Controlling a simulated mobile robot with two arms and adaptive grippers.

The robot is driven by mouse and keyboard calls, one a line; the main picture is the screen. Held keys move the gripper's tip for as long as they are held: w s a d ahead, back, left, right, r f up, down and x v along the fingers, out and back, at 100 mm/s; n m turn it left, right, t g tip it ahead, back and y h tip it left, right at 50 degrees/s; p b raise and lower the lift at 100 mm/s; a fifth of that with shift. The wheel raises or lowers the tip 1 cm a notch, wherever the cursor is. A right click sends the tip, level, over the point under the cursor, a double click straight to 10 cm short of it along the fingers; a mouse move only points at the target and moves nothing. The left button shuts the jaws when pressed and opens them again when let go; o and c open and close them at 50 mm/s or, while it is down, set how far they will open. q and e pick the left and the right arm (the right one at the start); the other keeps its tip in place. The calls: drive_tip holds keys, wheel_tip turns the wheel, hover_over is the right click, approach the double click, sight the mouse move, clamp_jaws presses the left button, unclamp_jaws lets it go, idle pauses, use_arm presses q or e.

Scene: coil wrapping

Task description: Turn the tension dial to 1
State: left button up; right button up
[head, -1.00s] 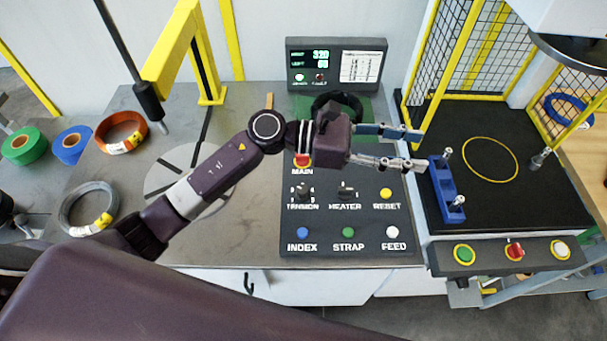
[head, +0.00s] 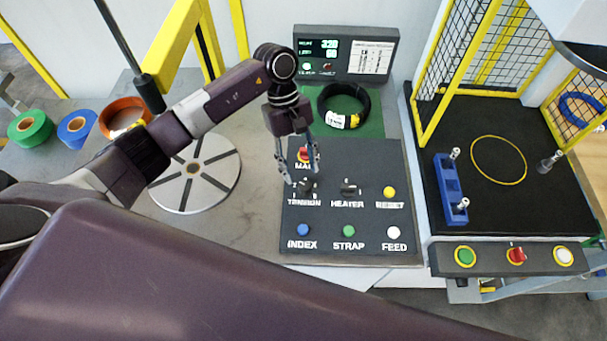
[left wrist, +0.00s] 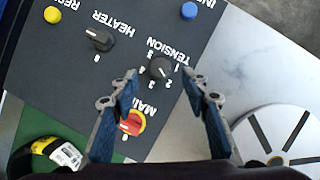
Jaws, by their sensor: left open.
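The tension dial (head: 306,187) is a black knob on the dark control panel, above the word TENSION. My left gripper (head: 302,176) is open and points down over it, with one finger on each side in the picture. In the left wrist view the dial (left wrist: 160,68) shows between and just beyond the open fingertips (left wrist: 160,76). Small numbers ring the dial, but I cannot tell for certain which one its mark points at. I see no clear contact between fingers and dial. My right gripper is not in view.
The red and yellow main switch (left wrist: 133,122) sits close to one finger. The heater knob (head: 349,189) and reset button (head: 389,192) lie to the right. Index (head: 303,230), strap (head: 348,231) and feed (head: 393,231) buttons are below. A black coil (head: 343,101) lies behind the panel.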

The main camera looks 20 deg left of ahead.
sight(304, 184)
use_arm(q)
drive_tip(key=shift+p+x, duration=0.65)
drive_tip(key=shift+x, duration=1.5)
drive_tip(key=shift+c, duration=0.6)
drive_tip(key=c, duration=1)
